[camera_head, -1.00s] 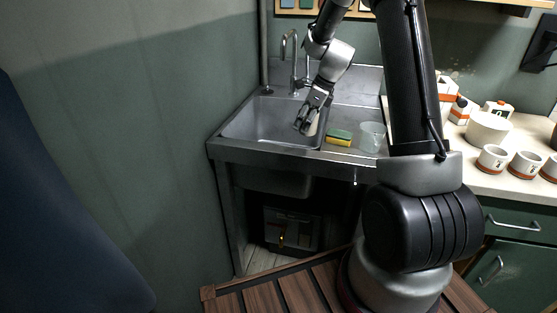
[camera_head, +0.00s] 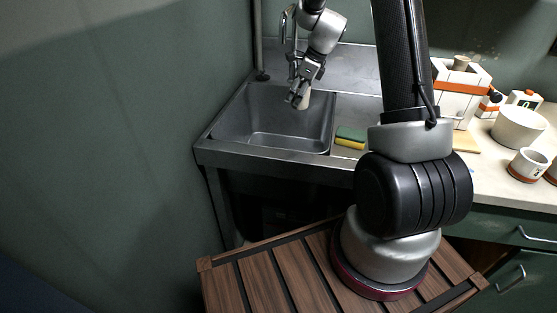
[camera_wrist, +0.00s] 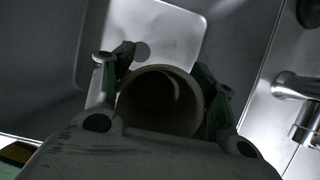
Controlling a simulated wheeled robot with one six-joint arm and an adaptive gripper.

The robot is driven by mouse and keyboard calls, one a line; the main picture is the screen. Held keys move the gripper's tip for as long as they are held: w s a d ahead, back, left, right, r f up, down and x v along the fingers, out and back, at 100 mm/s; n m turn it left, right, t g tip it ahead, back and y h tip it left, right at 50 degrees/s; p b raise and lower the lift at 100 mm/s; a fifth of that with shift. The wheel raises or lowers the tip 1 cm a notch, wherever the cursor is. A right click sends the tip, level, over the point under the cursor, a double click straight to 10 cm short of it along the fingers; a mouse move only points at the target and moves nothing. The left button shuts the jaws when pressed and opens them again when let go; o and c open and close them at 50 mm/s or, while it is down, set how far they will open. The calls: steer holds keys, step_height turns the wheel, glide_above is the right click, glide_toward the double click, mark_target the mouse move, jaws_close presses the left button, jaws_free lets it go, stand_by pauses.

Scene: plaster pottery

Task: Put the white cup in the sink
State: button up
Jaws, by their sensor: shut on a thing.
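The white cup (camera_wrist: 160,100) is between my gripper's fingers in the wrist view, with its round opening facing the camera. In the head view a small pale part of the cup (camera_head: 304,100) shows below my gripper (camera_head: 296,94). My gripper (camera_wrist: 160,90) is shut on the cup. It holds the cup above the sink (camera_head: 272,128), near the back right of the basin. The basin floor and its round drain (camera_wrist: 141,50) show beyond the cup in the wrist view.
A faucet (camera_head: 284,28) stands behind the basin, close to my gripper; it also shows in the wrist view (camera_wrist: 295,88). A yellow and green sponge (camera_head: 350,138) lies right of the basin. Cups, a white pot (camera_head: 518,128) and boxes stand on the right counter.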

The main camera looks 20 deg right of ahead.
steer(key=shift+s+f, duration=0.15)
steer(key=shift+f, duration=0.4)
step_height(320, 180, down, 22)
steer(key=shift+f, duration=0.2)
steer(key=o, duration=1.1)
steer(key=shift+o, duration=0.3)
